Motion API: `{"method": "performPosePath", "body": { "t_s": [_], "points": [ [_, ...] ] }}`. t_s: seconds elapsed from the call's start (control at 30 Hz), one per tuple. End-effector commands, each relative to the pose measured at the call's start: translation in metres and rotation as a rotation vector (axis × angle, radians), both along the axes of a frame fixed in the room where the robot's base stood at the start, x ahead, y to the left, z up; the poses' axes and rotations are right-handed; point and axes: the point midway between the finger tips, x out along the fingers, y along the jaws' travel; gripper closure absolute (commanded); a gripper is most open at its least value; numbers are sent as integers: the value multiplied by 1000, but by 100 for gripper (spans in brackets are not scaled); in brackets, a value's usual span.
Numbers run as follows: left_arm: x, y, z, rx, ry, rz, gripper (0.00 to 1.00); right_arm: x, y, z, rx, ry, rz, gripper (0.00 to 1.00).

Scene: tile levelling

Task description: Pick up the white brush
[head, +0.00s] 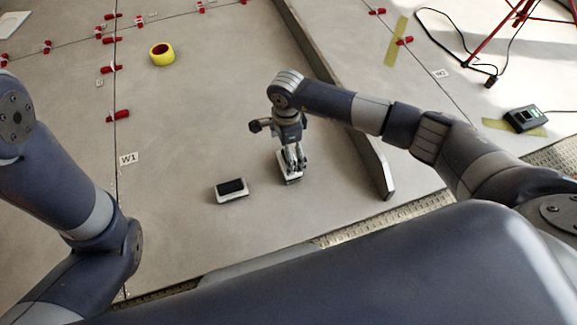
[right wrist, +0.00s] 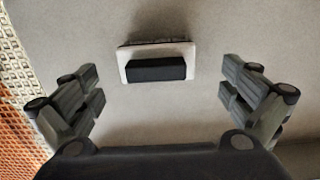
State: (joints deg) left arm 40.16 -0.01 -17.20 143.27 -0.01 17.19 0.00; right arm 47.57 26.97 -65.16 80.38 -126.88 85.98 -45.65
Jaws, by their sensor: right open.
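A white block with a black grip on top, which I take to be the white brush (right wrist: 155,62), lies on the floor. In the right wrist view it is just ahead of and between the spread fingers, apart from both, with a dark strip along its far edge. In the head view its white edge (head: 291,179) shows under my right gripper (head: 293,163), which partly hides it. My right gripper is open and empty, pointing down; it also shows in the right wrist view (right wrist: 160,83). My left arm is at the left, its gripper out of view.
A similar white block with a black top (head: 231,190) lies just left of the right gripper. A long grey bar (head: 340,105) lies to the right. Floor between is clear.

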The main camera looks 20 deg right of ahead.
Motion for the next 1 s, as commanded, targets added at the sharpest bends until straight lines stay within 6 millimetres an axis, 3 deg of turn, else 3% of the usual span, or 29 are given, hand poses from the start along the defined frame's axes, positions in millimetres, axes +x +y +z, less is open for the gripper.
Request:
{"method": "performPosePath", "body": {
  "t_s": [0.33,0.67,0.87,1.0],
  "points": [
    [0,0,-42,1,-1,0,5,-5,-3,-44,-1,3,-1,0],
    [0,0,-43,1,0,0,5,-5,-3,-47,-1,1,-1,0],
    [0,0,-43,1,0,0,5,-5,-3,-47,-1,1,-1,45],
    [0,0,-43,1,1,1,5,-5,-3,-47,-1,1,-1,48]
  ]
}}
